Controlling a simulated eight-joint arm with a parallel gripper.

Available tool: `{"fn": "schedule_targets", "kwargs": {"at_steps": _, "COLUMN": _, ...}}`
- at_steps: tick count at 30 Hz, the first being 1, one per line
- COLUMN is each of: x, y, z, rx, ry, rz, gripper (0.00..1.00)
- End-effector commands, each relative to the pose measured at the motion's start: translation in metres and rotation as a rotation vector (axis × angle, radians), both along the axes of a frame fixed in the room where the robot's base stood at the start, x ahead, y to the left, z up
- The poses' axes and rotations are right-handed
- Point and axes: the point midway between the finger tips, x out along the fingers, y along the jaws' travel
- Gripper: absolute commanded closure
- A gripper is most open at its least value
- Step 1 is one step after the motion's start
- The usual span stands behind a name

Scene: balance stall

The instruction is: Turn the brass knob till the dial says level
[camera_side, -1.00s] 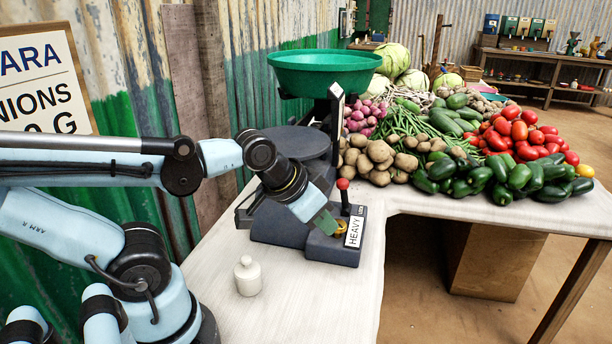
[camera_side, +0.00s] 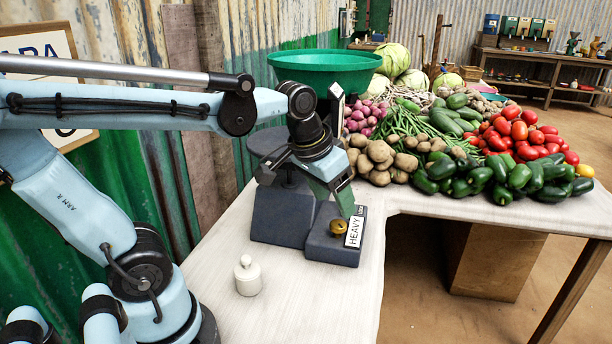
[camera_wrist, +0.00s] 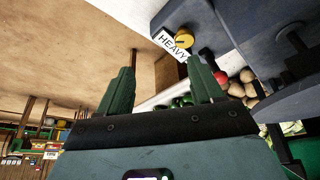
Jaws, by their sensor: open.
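The brass knob (camera_side: 338,227) sits on the dark base block of the balance scale (camera_side: 280,215). Beside it a white label (camera_side: 354,233) reads HEAVY. My gripper (camera_side: 346,207) points down just above and behind the knob, open and apart from it. In the wrist view my open fingers (camera_wrist: 161,78) have nothing between them; the knob (camera_wrist: 183,41) shows beyond the fingertips, with the HEAVY label (camera_wrist: 173,47) beside it. A narrow upright plate (camera_side: 336,92) under the green pan may be the dial; its face cannot be read.
The green pan (camera_side: 324,68) tops the scale. A white weight (camera_side: 247,276) stands on the table, front left. Potatoes (camera_side: 378,160), peppers (camera_side: 470,181) and tomatoes (camera_side: 515,130) are heaped at right. The table (camera_side: 300,300) is clear in front.

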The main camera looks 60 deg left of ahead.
Motion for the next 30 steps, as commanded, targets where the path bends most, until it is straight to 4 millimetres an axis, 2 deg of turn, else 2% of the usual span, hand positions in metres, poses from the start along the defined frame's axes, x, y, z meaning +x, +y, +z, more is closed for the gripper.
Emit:
{"fn": "schedule_targets", "kwargs": {"at_steps": 3, "x": 0.018, "y": 0.013, "z": 0.01, "rx": -0.016, "ry": 0.106, "rz": 0.054, "gripper": 0.34}}
{"fn": "schedule_targets", "kwargs": {"at_steps": 9, "x": 0.041, "y": 0.034, "z": 0.018, "rx": -0.043, "ry": 0.269, "rz": 0.135, "gripper": 0.34}}
{"fn": "schedule_targets", "kwargs": {"at_steps": 18, "x": 0.055, "y": 0.048, "z": 0.018, "rx": -0.063, "ry": 0.382, "rz": 0.188, "gripper": 0.34}}
{"fn": "schedule_targets", "kwargs": {"at_steps": 23, "x": 0.055, "y": 0.049, "z": 0.008, "rx": -0.064, "ry": 0.386, "rz": 0.19, "gripper": 0.34}}
{"fn": "schedule_targets", "kwargs": {"at_steps": 30, "x": 0.055, "y": 0.048, "z": -0.026, "rx": -0.065, "ry": 0.384, "rz": 0.189, "gripper": 0.34}}
